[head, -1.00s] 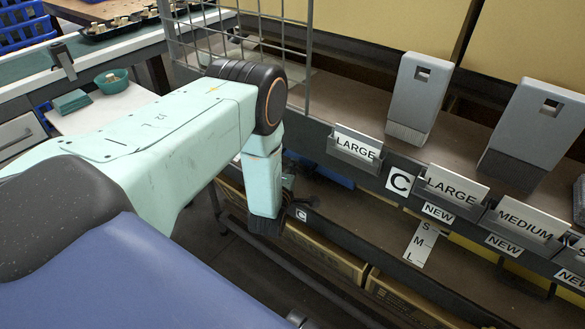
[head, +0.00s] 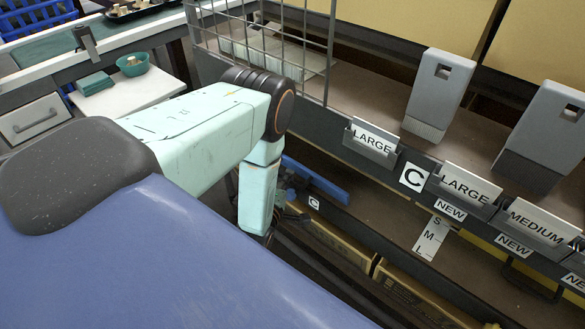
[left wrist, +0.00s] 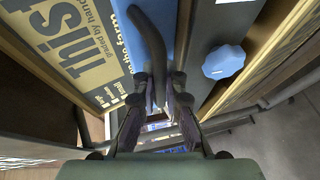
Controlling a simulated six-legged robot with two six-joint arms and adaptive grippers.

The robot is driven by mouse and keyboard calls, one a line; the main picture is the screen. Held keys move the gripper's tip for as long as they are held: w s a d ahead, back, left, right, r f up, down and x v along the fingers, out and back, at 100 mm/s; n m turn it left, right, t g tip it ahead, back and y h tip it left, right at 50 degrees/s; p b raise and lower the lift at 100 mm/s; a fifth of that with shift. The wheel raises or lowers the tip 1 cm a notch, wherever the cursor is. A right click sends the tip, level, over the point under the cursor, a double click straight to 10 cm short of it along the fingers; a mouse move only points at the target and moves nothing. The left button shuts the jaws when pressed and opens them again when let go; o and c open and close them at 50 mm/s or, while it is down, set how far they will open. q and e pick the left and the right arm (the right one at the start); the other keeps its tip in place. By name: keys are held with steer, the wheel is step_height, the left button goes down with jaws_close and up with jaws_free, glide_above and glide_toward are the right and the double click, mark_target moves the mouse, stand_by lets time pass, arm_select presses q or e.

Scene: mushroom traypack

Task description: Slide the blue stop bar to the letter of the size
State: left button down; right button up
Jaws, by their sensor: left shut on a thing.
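The blue stop bar (head: 318,182) shows in the head view as a slanted blue piece at the lower shelf, just right of my left forearm. In the left wrist view the blue bar (left wrist: 143,25) runs down from the top towards my fingers, beside a dark curved piece. In the head view this gripper is mostly hidden behind my arm. The letter strip (head: 432,237) reads S, M, L and lies right of the bar. My right gripper is not in view.
A wire grid (head: 265,45) rises behind my arm. Cartons lie below the shelf. A blue knob (left wrist: 223,62) sits right of my fingers.

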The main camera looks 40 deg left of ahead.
arm_select(q)
steer(key=c, duration=1.4)
jaws_free()
steer(key=v, duration=1.2)
